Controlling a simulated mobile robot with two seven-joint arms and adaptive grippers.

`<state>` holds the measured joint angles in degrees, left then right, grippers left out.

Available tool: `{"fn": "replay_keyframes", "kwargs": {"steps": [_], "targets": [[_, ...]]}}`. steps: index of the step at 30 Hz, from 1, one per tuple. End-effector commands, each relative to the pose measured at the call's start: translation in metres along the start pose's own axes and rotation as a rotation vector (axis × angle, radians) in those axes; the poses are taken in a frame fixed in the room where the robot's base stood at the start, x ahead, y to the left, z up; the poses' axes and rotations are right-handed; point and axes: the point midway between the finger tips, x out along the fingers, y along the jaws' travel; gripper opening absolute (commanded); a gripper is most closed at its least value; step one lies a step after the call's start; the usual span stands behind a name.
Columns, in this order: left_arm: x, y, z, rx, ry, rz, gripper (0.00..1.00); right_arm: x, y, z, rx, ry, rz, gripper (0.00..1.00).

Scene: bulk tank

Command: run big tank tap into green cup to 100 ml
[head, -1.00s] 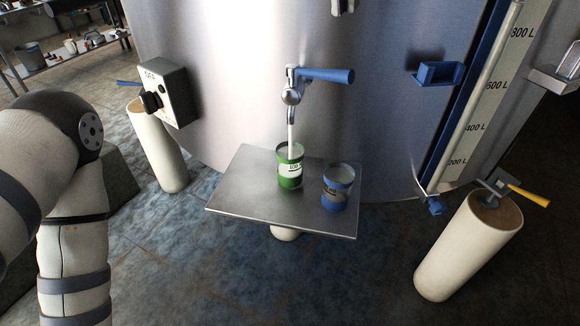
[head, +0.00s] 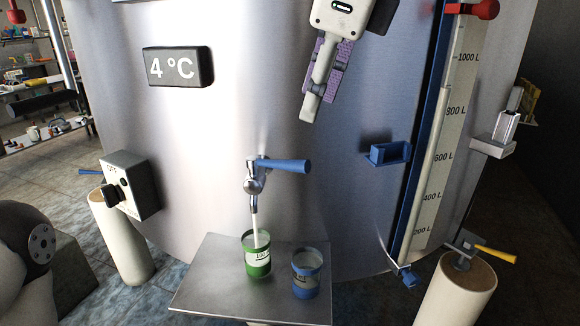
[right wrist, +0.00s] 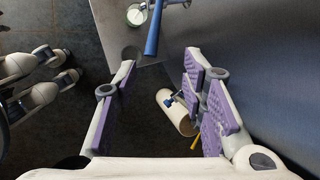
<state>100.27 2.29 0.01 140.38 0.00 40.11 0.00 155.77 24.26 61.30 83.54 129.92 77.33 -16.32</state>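The tap (head: 254,184) on the big tank (head: 230,130) has a blue lever (head: 285,166) pointing right. A white stream runs from its spout into the green cup (head: 258,262), which stands upright under it on a metal shelf (head: 205,285). The level inside is too small to read. A blue cup (head: 306,282) stands to its right. My right gripper (head: 318,108) is above the lever, apart from it. In the right wrist view my right gripper (right wrist: 160,65) is open and empty, with the lever (right wrist: 154,28) beyond its fingertips. My left gripper is not in view.
A 4 °C display (head: 178,67) and a switch box (head: 132,183) are at left. A blue bracket (head: 389,153) and a level gauge (head: 437,150) are at right. A white post (head: 457,290) with a yellow-handled valve (head: 480,252) stands at lower right.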

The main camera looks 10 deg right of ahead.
Motion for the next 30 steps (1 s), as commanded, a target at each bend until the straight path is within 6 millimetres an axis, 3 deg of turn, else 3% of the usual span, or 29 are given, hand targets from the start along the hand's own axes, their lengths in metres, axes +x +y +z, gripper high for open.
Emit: {"fn": "replay_keyframes", "kwargs": {"steps": [3, 7, 15, 19, 24, 30], "targets": [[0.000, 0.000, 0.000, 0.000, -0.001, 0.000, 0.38, -0.001, 0.008, -0.004, 0.173, -0.039, 0.017, 0.38], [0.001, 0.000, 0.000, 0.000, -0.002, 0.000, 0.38, 0.012, 0.009, -0.004, 0.213, -0.043, 0.023, 0.38], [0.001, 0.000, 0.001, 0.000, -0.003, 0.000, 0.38, 0.080, 0.011, -0.001, 0.209, -0.040, 0.022, 0.38], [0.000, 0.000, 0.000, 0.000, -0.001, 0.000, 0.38, 0.103, 0.011, 0.001, 0.209, -0.041, 0.020, 0.38], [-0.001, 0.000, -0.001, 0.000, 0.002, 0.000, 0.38, 0.117, 0.011, 0.002, 0.209, -0.045, 0.018, 0.38], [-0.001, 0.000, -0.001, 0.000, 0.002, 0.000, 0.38, 0.119, 0.011, 0.002, 0.209, -0.045, 0.018, 0.38]]}}
